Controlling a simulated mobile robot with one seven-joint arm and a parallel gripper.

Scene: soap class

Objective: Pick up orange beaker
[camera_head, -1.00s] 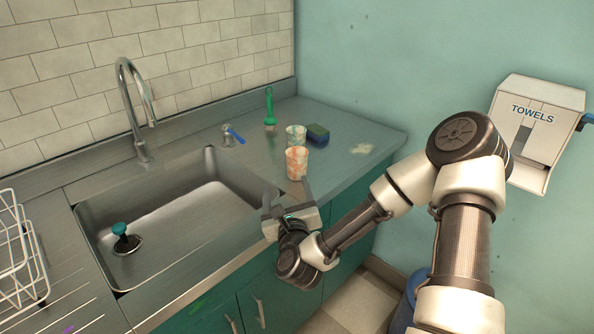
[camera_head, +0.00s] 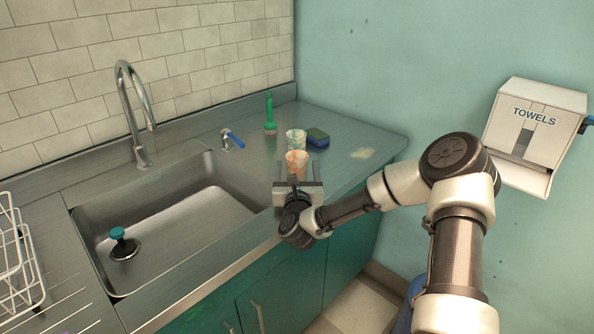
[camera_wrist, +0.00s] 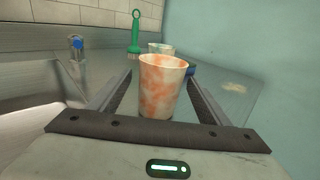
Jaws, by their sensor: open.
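The orange beaker (camera_head: 297,160) is a white cup with orange blotches, upright on the metal counter to the right of the sink. My gripper (camera_head: 299,174) is open on the near side of it. In the wrist view the beaker (camera_wrist: 160,86) appears centred between the two open fingers (camera_wrist: 162,92), with a finger on each side. I cannot tell how far the fingertips reach along its sides. The gripper hides the counter just in front of the beaker.
A pale green cup (camera_head: 296,138) stands close behind the beaker. A blue-green sponge (camera_head: 318,137), a green brush (camera_head: 269,115) and a blue-handled tap (camera_head: 232,140) are nearby. The sink (camera_head: 165,220) lies left. A towel dispenser (camera_head: 533,130) hangs on the right wall.

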